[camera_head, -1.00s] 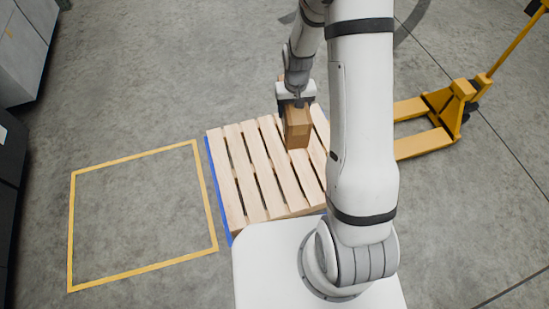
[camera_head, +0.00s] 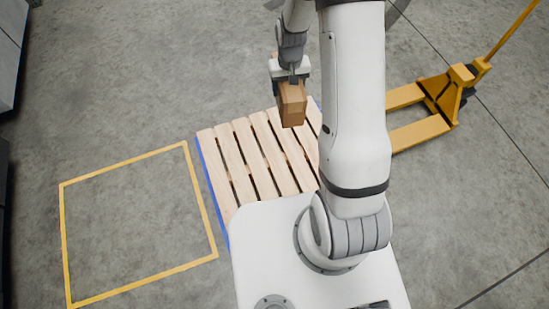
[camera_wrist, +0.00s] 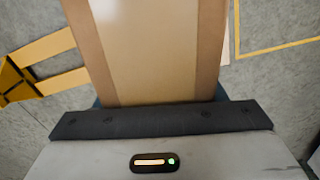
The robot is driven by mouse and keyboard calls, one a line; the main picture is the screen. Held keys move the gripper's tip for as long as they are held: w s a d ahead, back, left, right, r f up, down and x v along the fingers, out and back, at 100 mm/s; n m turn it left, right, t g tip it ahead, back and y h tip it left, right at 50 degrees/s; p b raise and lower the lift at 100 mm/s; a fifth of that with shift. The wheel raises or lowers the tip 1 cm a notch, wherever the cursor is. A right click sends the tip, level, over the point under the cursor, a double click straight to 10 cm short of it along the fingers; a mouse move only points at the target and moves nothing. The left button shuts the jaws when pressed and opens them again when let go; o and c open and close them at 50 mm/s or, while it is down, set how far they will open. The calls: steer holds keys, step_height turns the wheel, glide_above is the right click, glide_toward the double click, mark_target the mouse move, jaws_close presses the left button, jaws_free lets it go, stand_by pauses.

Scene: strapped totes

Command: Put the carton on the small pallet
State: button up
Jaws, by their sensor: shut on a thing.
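The carton (camera_head: 292,104) is a small brown box. It hangs from my gripper (camera_head: 290,78), which is shut on it, and shows over the far part of the small pallet (camera_head: 240,163) in the head view. The pallet is pale slatted wood with a blue left edge; my arm and base hide its right and near parts. I cannot tell the gap between carton and slats. In the wrist view the carton (camera_wrist: 155,50) fills the upper middle, with a paler band down its face, against the dark gripper edge (camera_wrist: 160,118).
A yellow pallet jack (camera_head: 440,110) stands to the right of the pallet, its forks pointing at it. A yellow square outline (camera_head: 123,164) is marked on bare floor to the left. Grey cabinets (camera_head: 12,50) stand at the far left edge. The concrete floor between is clear.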

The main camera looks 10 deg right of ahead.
steer(key=n+b, duration=0.2)
steer(key=b, duration=4.5)
glide_above(284, 165)
step_height(284, 165, down, 62)
steer(key=shift+w+a+f+b, duration=0.1)
steer(key=shift+f+b, duration=1.05)
steer(key=shift+f, duration=1.75)
steer(key=shift+w+f+b, duration=0.1)
steer(key=shift+f+b, duration=1.05)
steer(key=shift+f, duration=1.7)
steer(key=shift+f, duration=0.2)
steer(key=o, duration=1.7)
